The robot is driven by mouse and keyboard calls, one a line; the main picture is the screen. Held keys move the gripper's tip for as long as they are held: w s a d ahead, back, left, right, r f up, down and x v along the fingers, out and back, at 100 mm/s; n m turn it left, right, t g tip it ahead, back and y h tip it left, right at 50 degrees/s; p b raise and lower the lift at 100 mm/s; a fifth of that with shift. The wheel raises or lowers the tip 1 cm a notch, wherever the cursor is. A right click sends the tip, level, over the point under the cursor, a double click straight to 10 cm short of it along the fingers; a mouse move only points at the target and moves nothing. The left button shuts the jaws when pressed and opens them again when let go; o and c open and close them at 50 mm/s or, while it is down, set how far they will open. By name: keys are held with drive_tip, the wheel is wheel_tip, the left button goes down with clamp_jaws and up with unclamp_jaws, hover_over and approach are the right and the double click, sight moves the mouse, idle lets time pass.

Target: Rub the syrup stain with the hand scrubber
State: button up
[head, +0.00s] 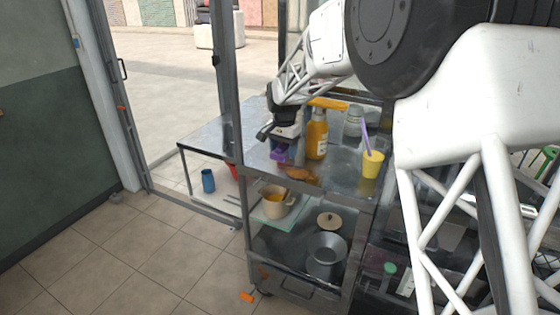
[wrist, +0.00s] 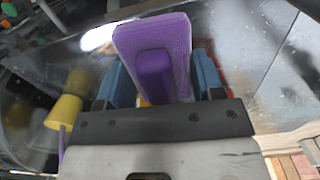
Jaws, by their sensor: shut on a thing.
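The purple hand scrubber (wrist: 152,55) is held between the blue fingers of my gripper (wrist: 158,88) in the wrist view. In the head view my gripper (head: 283,146) is over the left part of the metal cart top, with the scrubber (head: 280,154) under it at or close to the surface; I cannot tell if it touches. A brown syrup stain (head: 299,173) lies on the cart top just right of and nearer than the scrubber.
An orange bottle (head: 317,134) stands right behind the stain. A yellow cup (head: 371,164) with a purple straw stands at the right, and a grey-white container (head: 353,120) at the back. A beige pot (head: 275,203) sits on the shelf below.

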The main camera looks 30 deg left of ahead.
drive_tip(key=shift+w+a+r, duration=0.1)
drive_tip(key=shift+w+r, duration=0.1)
drive_tip(key=shift+w, duration=0.4)
drive_tip(key=shift+w+a+r, duration=0.1)
drive_tip(key=shift+w+r, duration=0.05)
drive_tip(key=shift+w, duration=0.4)
